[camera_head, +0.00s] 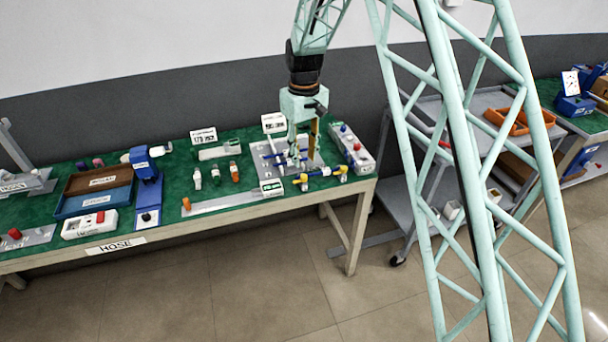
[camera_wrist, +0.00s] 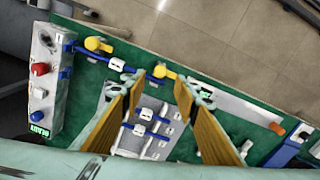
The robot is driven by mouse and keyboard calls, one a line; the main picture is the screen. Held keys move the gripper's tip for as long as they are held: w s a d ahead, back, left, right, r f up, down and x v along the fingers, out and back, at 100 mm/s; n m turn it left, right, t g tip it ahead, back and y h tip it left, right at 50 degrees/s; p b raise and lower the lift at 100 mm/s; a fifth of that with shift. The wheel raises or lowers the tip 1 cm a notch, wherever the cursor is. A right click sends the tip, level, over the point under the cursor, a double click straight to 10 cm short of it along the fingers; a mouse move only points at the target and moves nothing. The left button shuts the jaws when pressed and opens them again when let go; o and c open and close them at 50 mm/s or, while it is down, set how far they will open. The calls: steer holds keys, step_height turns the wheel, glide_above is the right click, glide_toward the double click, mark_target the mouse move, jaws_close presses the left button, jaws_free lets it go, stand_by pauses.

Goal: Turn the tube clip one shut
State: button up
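Several white clips sit on blue tubes at the right end of the green bench; their labels are too small to read, so I cannot tell which is clip one. In the wrist view, one white clip (camera_wrist: 147,114) and another (camera_wrist: 139,130) sit on blue tubes over a grey plate (camera_wrist: 119,101). A third white clip (camera_wrist: 116,65) sits on a blue tube between two yellow fittings (camera_wrist: 98,45). My gripper (camera_wrist: 160,84) is open and empty, its two orange-padded fingers wide apart above the plate. In the head view my gripper (camera_head: 303,157) points down and partly hides the plate.
A white box with red and blue knobs (camera_wrist: 42,75) stands beside the plate. A long pale strip (camera_head: 225,202), small coloured bottles (camera_head: 215,175) and a blue tray (camera_head: 92,203) lie farther left in the head view. A grey cart (camera_head: 480,105) stands right of the bench.

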mark_target(304, 176)
steer(key=shift+f+b, duration=0.55)
steer(key=shift+f, duration=3.4)
steer(key=c, duration=0.8)
steer(key=shift+c, duration=0.2)
